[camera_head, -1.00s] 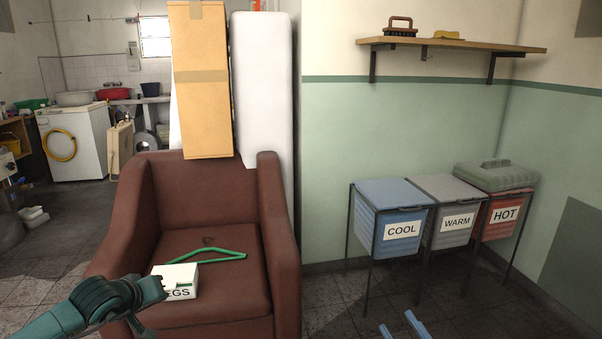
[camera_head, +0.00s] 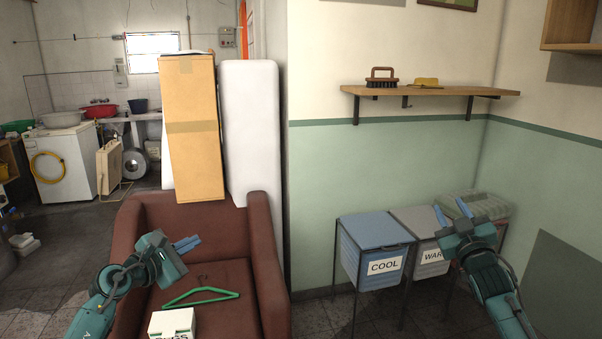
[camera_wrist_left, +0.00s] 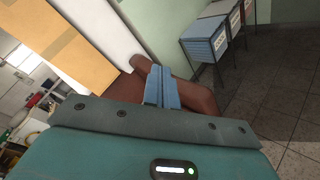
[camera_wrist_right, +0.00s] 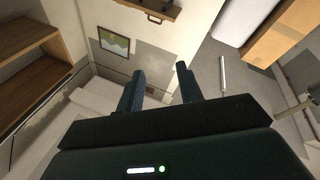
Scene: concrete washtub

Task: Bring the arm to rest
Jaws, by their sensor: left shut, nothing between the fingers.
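My left gripper (camera_head: 187,243) is raised above the brown armchair (camera_head: 262,275), with its blue fingers together and nothing between them. In the left wrist view the shut fingers (camera_wrist_left: 161,87) show against the armchair. My right gripper (camera_head: 452,211) is raised in front of the bins at the right, its fingers apart. The right wrist view shows these fingers (camera_wrist_right: 158,85) spread with nothing between them.
A green hanger (camera_head: 203,296) and a white box (camera_head: 172,324) lie on the armchair seat. The bins labelled COOL (camera_head: 372,230) and WARM (camera_head: 420,222) stand at right; my right arm hides the third bin's label. A shelf (camera_head: 430,91) holds brushes above.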

